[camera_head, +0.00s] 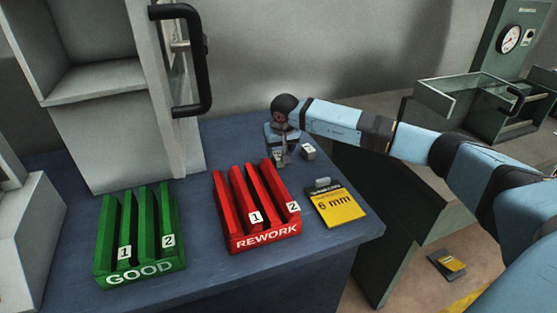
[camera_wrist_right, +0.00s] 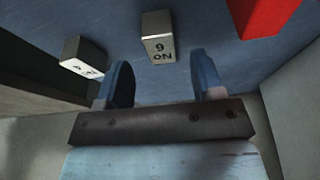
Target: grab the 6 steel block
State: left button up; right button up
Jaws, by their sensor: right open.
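In the right wrist view a grey steel block (camera_wrist_right: 158,38) stands on the blue table. Its marking shows upside down, with a digit that could be 6 or 9. It lies just beyond the fingertips of my right gripper (camera_wrist_right: 158,68), roughly centred on the gap and not gripped. A second steel block (camera_wrist_right: 83,58) is to the left, its number hard to read. In the head view my right gripper (camera_head: 283,153) is open and points down behind the red rack. One block (camera_head: 308,151) shows just right of it. My left gripper is not in view.
A red REWORK rack (camera_head: 262,240) and a green GOOD rack (camera_head: 140,273) stand toward the front of the table. A yellow "6 mm" card (camera_head: 341,208) lies right of the red rack. A grey cabinet with a black handle (camera_head: 196,60) stands behind, left.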

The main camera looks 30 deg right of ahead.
aim_at(279, 155)
jog(key=x, duration=0.4)
jog(key=shift+a+f, duration=0.1)
jog(key=shift+f, duration=0.15)
jog(key=c, duration=1.1)
jog(key=shift+r, duration=0.1)
